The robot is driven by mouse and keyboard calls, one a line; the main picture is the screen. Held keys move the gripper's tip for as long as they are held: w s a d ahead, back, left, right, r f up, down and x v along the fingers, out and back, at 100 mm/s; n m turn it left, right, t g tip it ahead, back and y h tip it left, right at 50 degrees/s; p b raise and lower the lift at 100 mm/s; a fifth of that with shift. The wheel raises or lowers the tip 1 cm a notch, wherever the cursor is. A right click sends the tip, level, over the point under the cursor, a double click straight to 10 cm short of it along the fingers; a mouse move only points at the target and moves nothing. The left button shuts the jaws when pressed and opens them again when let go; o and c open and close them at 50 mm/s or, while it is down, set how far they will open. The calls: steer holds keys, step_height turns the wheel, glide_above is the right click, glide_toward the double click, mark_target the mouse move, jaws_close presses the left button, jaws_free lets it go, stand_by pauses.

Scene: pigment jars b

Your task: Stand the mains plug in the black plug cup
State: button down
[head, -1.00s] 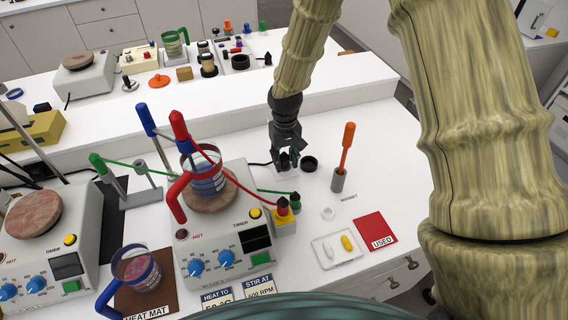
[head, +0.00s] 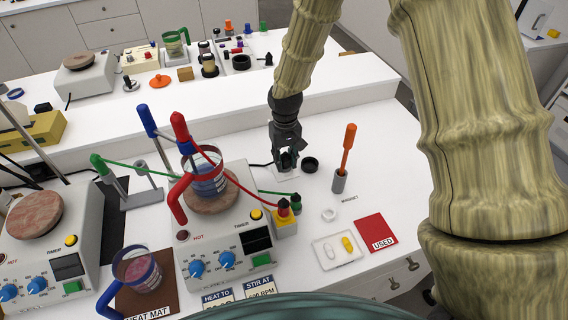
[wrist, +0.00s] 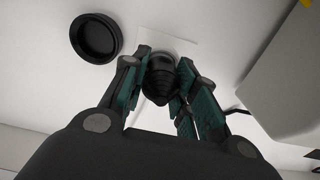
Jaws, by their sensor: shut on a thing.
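The mains plug (wrist: 161,80) is black with a ribbed, tapered end. It sits between the two fingers of my gripper (wrist: 163,88) in the wrist view, and the fingers are shut on it. In the head view my gripper (head: 286,158) is low over the bench behind the right hotplate and mostly hides the plug. The black plug cup (head: 310,164) stands just right of my gripper in the head view. In the wrist view the round, empty cup (wrist: 96,38) is at upper left, apart from the plug. A white plate (wrist: 178,48) lies by the plug.
The hotplate (head: 222,245) with a beaker (head: 207,180) and red clamp stands left of my gripper. An orange-handled tool (head: 347,150) stands in a grey holder to the right. A dark cable (head: 258,164) runs left from the plug.

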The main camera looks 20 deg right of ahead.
mark_target(288, 154)
steer(key=shift+r+p, duration=0.55)
steer(key=shift+r, duration=0.15)
stand_by(0.5)
steer(key=shift+r+p, duration=1.6)
steer(key=shift+r, duration=0.6)
steer(key=shift+d+m, duration=0.45)
steer(key=shift+m, duration=0.15)
steer(key=d+r+m, duration=0.2)
steer(key=d+m, duration=0.5)
steer(key=m, duration=0.3)
steer(key=shift+s+d+m+b, duration=0.2)
steer(key=shift+s+m+b, duration=0.1)
steer(key=shift+s+m, duration=0.1)
steer(key=shift+r+p, duration=0.1)
steer(key=shift+p, duration=0.2)
